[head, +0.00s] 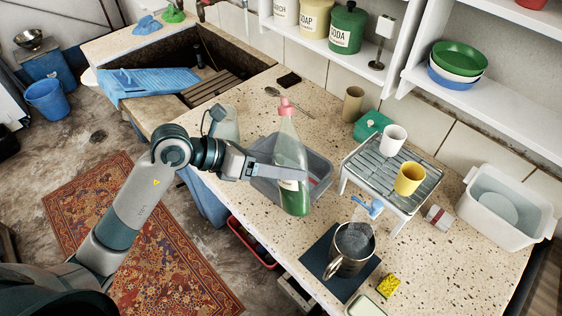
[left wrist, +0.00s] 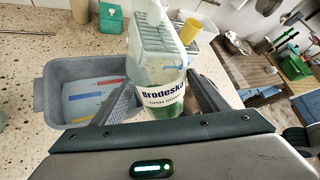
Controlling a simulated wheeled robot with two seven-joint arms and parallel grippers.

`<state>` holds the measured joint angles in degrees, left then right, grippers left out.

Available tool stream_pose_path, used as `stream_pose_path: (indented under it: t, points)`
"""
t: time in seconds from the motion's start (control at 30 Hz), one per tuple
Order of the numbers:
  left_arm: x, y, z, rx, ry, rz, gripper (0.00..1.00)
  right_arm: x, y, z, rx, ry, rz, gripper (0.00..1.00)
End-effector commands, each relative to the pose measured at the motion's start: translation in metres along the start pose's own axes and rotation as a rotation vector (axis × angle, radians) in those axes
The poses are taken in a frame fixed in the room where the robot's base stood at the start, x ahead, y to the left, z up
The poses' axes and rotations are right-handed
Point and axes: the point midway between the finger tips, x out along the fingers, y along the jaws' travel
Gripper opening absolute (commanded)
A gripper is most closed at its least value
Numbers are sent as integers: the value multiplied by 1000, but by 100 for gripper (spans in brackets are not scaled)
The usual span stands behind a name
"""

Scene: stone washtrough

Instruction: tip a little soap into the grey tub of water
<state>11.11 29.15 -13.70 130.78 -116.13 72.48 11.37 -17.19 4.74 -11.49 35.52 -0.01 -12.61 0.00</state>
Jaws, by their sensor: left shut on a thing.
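The soap bottle (head: 291,150) is clear with green liquid, a pink cap and a white label; it looks about upright. My left gripper (head: 296,174) is shut around its lower middle. In the left wrist view the label of the bottle (left wrist: 160,85) faces me between the two fingers. The grey tub (head: 262,185) stands on the speckled counter right behind the bottle, partly hidden by it and my gripper. In the left wrist view the tub (left wrist: 55,75) holds water with red and blue things in it. I cannot tell whether the bottle is over the tub. My right gripper does not show.
A grey rack (head: 375,160) with a white mug (head: 393,138) and a yellow mug (head: 409,178) stands to the right. A metal jug (head: 352,248) sits on a dark mat in front. A white basin (head: 505,215) is far right.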

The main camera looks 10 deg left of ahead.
Motion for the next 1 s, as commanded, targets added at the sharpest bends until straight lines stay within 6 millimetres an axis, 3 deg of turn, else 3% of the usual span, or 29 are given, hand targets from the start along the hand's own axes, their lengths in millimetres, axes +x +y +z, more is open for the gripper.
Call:
stream_pose_path:
  t: [0.57, 1.0]
  points:
    - [0, 2, 0, 13, -5, 7, 37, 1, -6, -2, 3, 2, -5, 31]
    - [3, 27, 10, 233, -77, 114, 37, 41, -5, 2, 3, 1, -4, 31]
